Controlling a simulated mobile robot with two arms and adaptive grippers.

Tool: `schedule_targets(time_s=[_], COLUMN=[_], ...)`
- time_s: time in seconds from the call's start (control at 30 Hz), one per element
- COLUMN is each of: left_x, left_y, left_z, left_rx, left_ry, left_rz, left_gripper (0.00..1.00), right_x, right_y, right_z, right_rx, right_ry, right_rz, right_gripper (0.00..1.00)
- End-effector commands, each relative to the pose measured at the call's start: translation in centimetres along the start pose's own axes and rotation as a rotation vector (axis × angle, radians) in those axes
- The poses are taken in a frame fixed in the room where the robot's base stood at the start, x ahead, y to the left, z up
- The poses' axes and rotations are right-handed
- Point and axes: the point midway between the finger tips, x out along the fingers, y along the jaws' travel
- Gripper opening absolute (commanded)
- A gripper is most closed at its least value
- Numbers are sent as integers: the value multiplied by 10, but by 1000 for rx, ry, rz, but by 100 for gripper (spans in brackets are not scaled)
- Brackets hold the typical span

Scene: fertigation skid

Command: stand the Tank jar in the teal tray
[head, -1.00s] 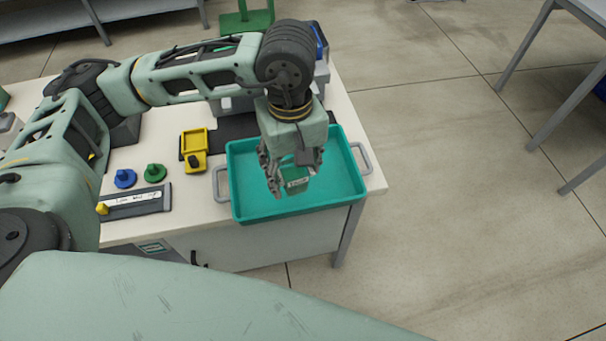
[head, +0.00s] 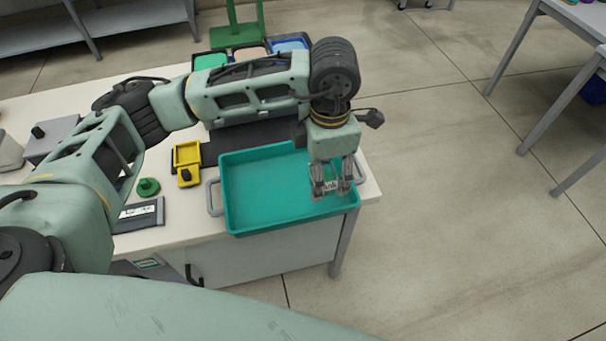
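The teal tray (head: 262,192) lies on the right end of the white bench, and the part of its floor I can see is bare. My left gripper (head: 332,191) points down over the tray's right front corner in the head view. It is shut on the Tank jar (head: 330,184), a small jar with a white label between the fingers. The fingers and the hand hide most of the jar. I cannot tell how high its base is above the tray floor. My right gripper is not in view.
A yellow holder (head: 187,160), a green knob (head: 148,187) and a dark labelled plate (head: 140,214) lie left of the tray. Green, peach and blue bins (head: 290,42) stand behind my arm. The floor right of the bench is free.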

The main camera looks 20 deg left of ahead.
Motion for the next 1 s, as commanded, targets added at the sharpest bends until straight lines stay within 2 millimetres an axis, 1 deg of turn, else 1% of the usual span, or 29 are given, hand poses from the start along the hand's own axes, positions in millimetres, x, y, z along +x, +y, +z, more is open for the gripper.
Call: schedule_targets(time_s=[0.03,0.2,0.3,0.4,0.47,0.57,0.7,0.8,1.0], left_x=[12,34,42,46,47,55,77,87,86], left_y=[13,50,65,74,76,77,76,76,76], left_z=[-2,-3,-4,-5,-5,-5,-5,-5,-5], left_rx=[-7,-4,-1,2,2,3,4,4,4], left_ry=[1,-1,-2,-2,-2,-1,-1,-1,-2], left_rz=[0,0,0,1,1,0,0,0,1], left_gripper=[28,28,28,28,28,28,28,28,28], right_x=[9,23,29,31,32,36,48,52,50], right_y=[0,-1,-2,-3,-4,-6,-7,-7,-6], right_z=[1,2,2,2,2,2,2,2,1], right_rx=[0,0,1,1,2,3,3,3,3], right_ry=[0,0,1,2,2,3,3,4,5], right_rz=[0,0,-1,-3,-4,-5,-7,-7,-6], right_gripper=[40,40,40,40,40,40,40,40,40])
